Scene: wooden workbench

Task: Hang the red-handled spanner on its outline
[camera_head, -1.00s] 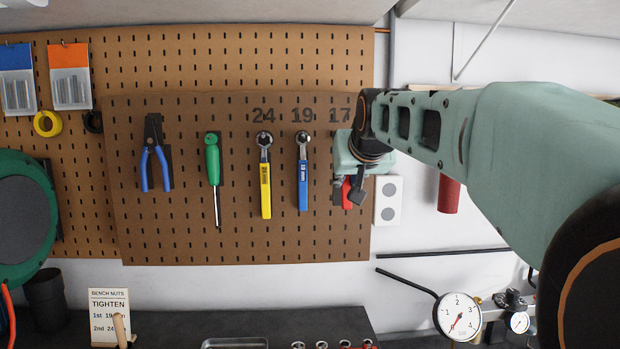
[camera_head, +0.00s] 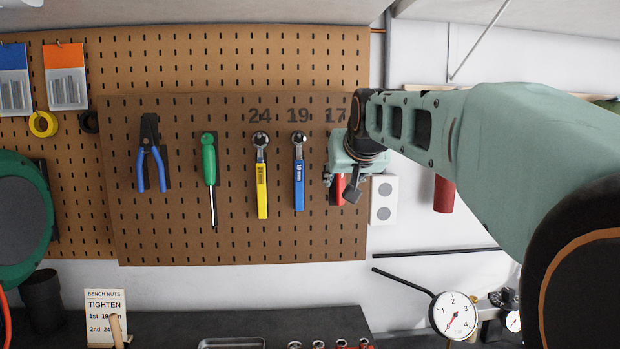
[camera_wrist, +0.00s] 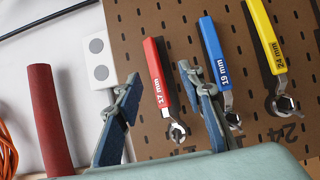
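The red-handled spanner (camera_wrist: 159,78), marked 17 mm, hangs on the pegboard with its handle against the board and its ring end at the peg. A dark outline strip shows along one side of the handle. In the head view the red handle (camera_head: 338,188) is partly hidden by my gripper (camera_head: 341,184). In the wrist view my gripper (camera_wrist: 160,112) is open, its blue-padded fingers spread on either side of the spanner with gaps to the handle. Whether the spanner matches its whole outline cannot be told.
The blue 19 mm spanner (camera_wrist: 214,52) hangs close beside one finger. The yellow 24 mm spanner (camera_head: 261,185), green screwdriver (camera_head: 210,165) and blue pliers (camera_head: 152,165) hang further left. A white socket plate (camera_head: 383,200) and red cylinder (camera_head: 444,193) are to the right.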

